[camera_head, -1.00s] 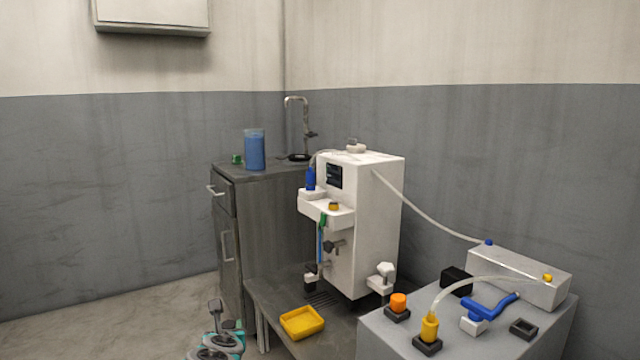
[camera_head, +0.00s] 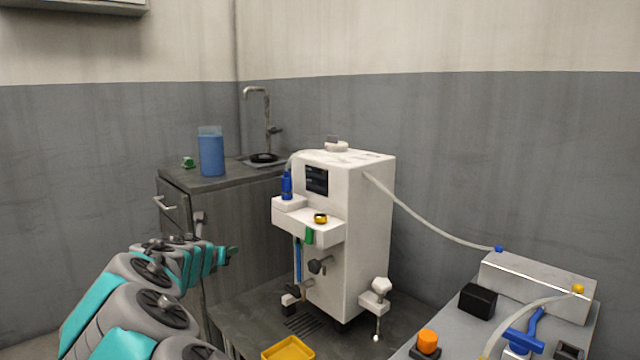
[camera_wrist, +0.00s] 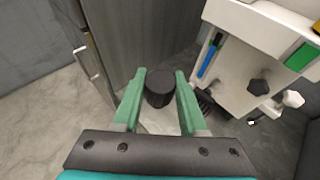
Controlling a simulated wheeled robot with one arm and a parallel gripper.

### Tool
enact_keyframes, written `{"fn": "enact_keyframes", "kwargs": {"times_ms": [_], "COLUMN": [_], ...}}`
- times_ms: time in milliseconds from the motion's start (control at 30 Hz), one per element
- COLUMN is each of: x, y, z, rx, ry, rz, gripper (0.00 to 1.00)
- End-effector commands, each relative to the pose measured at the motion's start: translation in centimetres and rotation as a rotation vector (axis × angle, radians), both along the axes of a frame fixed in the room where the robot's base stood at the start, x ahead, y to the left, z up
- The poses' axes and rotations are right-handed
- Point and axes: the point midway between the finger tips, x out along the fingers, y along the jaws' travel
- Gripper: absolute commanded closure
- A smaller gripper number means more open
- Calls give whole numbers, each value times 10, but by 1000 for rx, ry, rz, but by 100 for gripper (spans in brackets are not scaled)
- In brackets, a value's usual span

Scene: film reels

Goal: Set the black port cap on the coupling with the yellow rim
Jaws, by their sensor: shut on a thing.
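The black port cap (camera_wrist: 160,86) is a dark round cylinder held between the green fingers of my gripper (camera_wrist: 158,98) in the wrist view. In the head view my gripper (camera_head: 231,254) is at the left, in front of the grey cabinet and left of the white machine; I cannot make out the cap there. The coupling with the yellow rim (camera_head: 320,218) sits on the white machine's front shelf, up and to the right of my gripper. A bit of yellow shows at the right edge of the wrist view, too cropped to identify.
The white machine (camera_head: 368,225) stands on a low dark bench, with a blue bottle (camera_head: 286,186) and dark knobs at its front. The grey cabinet (camera_head: 250,225) has protruding handles. A yellow tray (camera_head: 288,349) lies below. A grey table with hoses is at the right.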

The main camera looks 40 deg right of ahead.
Motion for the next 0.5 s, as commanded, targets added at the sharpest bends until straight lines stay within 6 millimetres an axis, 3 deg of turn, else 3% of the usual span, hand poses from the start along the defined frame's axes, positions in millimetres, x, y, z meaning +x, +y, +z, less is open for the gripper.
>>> {"fn": "enact_keyframes", "kwargs": {"times_ms": [100,267,500], "x": [-3,-20,-60], "y": [-46,-108,-189], "z": [36,78,132], "rx": [7,6,3], "ry": [-8,-6,-4], "rz": [-88,-214,-395], "gripper": [100,100,100]}}
